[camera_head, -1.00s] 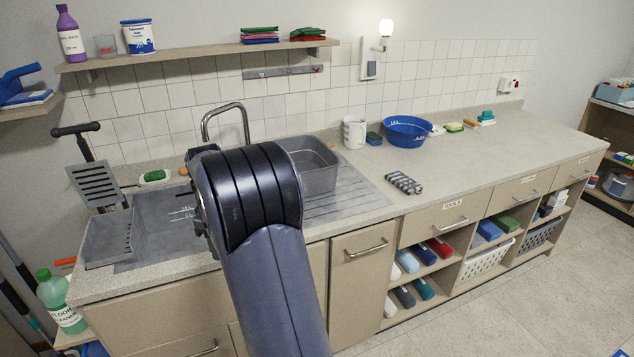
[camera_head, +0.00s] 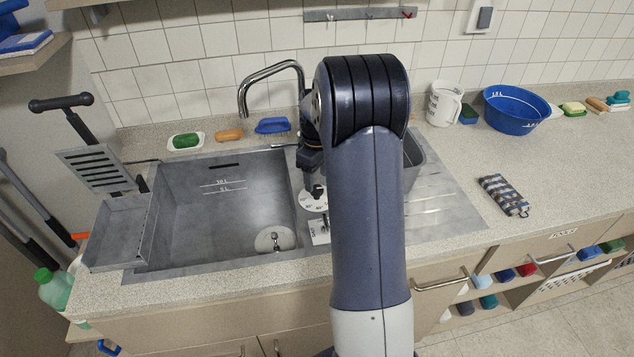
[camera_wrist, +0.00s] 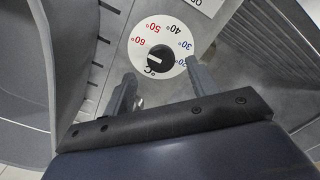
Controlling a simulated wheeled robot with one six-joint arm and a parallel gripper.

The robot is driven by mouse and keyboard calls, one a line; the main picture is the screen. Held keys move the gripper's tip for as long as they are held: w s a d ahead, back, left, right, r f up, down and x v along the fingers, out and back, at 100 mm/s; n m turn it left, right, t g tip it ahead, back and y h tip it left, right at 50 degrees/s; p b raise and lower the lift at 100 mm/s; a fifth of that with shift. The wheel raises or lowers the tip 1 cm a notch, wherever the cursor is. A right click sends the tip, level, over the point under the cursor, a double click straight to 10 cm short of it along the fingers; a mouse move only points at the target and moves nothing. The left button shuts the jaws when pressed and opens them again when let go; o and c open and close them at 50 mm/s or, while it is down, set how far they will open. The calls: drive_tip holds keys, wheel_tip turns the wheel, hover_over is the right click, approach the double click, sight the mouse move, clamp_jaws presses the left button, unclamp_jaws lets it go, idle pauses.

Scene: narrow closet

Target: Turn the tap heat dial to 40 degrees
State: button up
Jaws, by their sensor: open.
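The heat dial shows in the wrist view as a white disc (camera_wrist: 172,35) marked 20 to 60 in blue, black and red, with a black knob (camera_wrist: 160,59) at its middle. A light mark lies on the knob; I cannot tell exactly which number it points at. In the head view the dial (camera_head: 311,206) lies just right of the sink basin, partly hidden by my arm. My gripper (camera_wrist: 163,84) is open, its two fingers apart on the near side of the knob, with nothing held. The tap (camera_head: 270,72) stands behind the basin.
The sink basin (camera_head: 180,235) is empty apart from its drain. A green sponge (camera_head: 185,141) and a blue brush (camera_head: 272,126) lie behind it. A jug (camera_head: 443,103), a blue bowl (camera_head: 516,112) and a striped cloth (camera_head: 503,195) are on the counter at right.

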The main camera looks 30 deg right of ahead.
sight(317, 188)
drive_tip(key=shift+s+f, duration=0.1)
drive_tip(key=shift+f, duration=1.65)
drive_tip(key=c, duration=1)
drive_tip(key=shift+o, duration=0.2)
